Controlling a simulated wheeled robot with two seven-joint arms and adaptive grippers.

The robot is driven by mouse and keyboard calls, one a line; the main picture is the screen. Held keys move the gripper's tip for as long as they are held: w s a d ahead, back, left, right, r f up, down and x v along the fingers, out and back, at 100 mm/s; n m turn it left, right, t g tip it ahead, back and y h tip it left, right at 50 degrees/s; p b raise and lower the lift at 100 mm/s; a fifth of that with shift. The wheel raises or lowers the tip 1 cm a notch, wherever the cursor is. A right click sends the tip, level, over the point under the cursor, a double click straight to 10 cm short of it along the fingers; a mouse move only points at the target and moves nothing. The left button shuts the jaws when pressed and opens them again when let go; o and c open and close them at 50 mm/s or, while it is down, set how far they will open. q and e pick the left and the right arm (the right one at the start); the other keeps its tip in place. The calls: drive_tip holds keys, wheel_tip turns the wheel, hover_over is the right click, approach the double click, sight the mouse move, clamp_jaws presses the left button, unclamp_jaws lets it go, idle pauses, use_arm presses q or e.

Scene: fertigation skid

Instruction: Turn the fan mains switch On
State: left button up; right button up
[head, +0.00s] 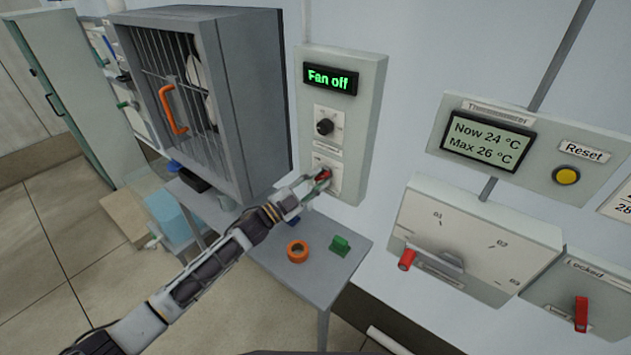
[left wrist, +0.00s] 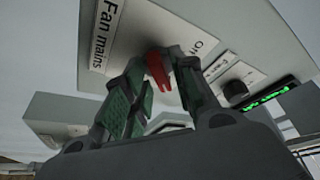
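The fan mains switch has a red lever (head: 324,174) on a white plate low on the grey fan control panel (head: 361,117). The left wrist view shows the red lever (left wrist: 158,70) beside the label "Fan mains" (left wrist: 108,30). My left gripper (head: 318,183) is at the switch. Its green-padded fingers (left wrist: 160,78) lie on either side of the lever and appear shut on it, hiding part of it. The display (head: 328,78) above reads "Fan off". My right gripper is not in view.
A black knob (head: 325,127) sits above the switch. The caged fan box (head: 240,95) stands close on the left. An orange ring (head: 298,251) and a green piece (head: 340,245) lie on the shelf (head: 305,281) below. The thermometer panel (head: 536,150) is at the right.

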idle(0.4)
use_arm(q)
drive_tip(key=shift+v, duration=6)
drive_tip(key=shift+d, duration=0.1)
